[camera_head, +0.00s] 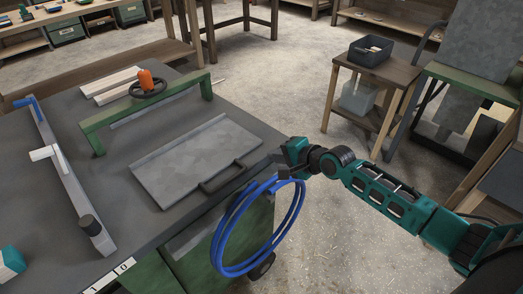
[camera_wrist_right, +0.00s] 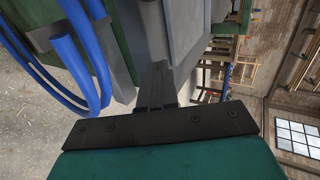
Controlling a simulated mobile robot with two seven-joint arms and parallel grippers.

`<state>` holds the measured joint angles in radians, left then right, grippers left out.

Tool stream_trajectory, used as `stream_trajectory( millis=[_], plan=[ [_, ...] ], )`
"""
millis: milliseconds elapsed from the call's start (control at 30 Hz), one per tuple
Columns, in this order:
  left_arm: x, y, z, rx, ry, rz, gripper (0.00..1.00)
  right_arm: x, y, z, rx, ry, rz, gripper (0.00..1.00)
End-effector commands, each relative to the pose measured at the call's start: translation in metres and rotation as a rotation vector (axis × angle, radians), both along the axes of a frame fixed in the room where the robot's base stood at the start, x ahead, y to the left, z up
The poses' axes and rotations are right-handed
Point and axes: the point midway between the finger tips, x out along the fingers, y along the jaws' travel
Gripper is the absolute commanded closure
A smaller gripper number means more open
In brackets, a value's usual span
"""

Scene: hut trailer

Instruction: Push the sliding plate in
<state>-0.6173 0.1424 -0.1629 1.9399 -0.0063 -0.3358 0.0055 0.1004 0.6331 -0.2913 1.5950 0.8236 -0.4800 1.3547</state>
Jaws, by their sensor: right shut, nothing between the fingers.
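The sliding plate (camera_head: 195,158) is a flat grey metal sheet with a black handle (camera_head: 222,177) along its near right side. It lies on the dark workbench top. My right gripper (camera_head: 278,164) is at the bench's right edge, just right of the handle and apart from it. In the right wrist view its dark fingers (camera_wrist_right: 157,84) are shut with nothing between them. A grey surface stands close beyond the fingertips there; I cannot tell whether they touch it. My left gripper is not in view.
A blue coiled hose (camera_head: 262,228) hangs at the bench's side, just below my right gripper. A grey bar (camera_head: 72,184) lies left. Open floor (camera_head: 290,110) is right of the bench.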

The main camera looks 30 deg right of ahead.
Motion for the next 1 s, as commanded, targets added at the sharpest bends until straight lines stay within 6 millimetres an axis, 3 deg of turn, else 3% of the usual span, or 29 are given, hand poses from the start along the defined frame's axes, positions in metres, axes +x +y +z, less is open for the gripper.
stream_trajectory(
  millis=[100, 400, 1000],
  plan=[
    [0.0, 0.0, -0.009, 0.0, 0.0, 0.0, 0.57, 0.02, 0.007, -0.012, 0.001, -0.003, 0.0, 1.0],
    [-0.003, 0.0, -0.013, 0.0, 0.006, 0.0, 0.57, 0.05, 0.018, -0.011, -0.002, -0.002, 0.0, 1.0],
    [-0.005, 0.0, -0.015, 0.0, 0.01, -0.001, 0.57, 0.057, 0.021, -0.01, 0.001, -0.002, 0.0, 1.0]
  ],
)
